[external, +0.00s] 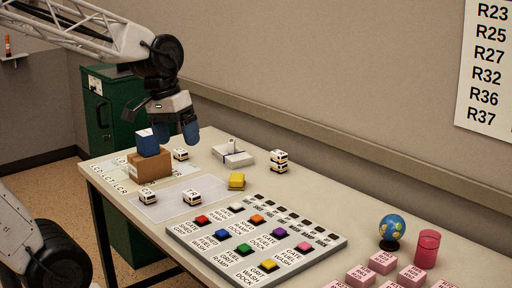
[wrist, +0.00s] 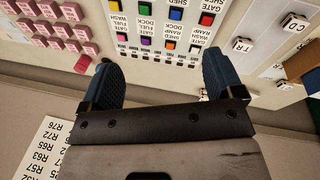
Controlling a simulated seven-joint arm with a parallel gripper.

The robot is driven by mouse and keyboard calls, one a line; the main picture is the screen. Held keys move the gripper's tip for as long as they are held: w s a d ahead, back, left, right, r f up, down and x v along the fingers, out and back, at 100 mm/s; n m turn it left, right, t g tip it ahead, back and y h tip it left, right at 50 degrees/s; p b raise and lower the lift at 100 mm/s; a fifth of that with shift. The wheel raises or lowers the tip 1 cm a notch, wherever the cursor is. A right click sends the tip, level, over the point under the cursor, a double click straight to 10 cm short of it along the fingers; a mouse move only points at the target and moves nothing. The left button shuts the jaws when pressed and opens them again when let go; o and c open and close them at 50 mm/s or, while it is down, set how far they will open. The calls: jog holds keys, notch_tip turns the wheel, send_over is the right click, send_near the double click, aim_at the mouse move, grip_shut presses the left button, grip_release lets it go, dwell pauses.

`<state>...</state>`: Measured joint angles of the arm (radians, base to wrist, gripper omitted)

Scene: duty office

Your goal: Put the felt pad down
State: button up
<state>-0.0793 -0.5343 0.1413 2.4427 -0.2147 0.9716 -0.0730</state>
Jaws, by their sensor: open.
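I cannot tell for sure which thing is the felt pad. A small yellow, soft-looking piece (external: 236,181) lies on the table behind the button panel and may be it. I cannot make it out in the wrist view. My gripper (external: 175,142) is above the far left of the table, close to a brown box (external: 150,166). Its two blue fingers are spread wide apart. In the wrist view the space between the fingertips (wrist: 161,68) is empty. A blue shape with a white patch (external: 147,145) shows at the box top; I cannot tell its exact contact.
A grey panel of coloured buttons (external: 255,237) fills the table's middle. Small labelled vehicles (external: 192,198) stand on a pale mat (external: 165,206). A white object (external: 232,154) and a vehicle stack (external: 279,161) are near the wall. A globe (external: 392,228), pink cup (external: 427,249) and pink blocks (external: 383,262) are at right.

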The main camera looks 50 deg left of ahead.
jog(key=s+m, duration=0.1)
jog(key=s+m+y, duration=0.1)
jog(key=s, duration=0.1)
jog(key=s+r+m+y, duration=0.1)
jog(key=s, duration=0.1)
jog(key=shift+t, duration=0.4)
dwell(0.9)
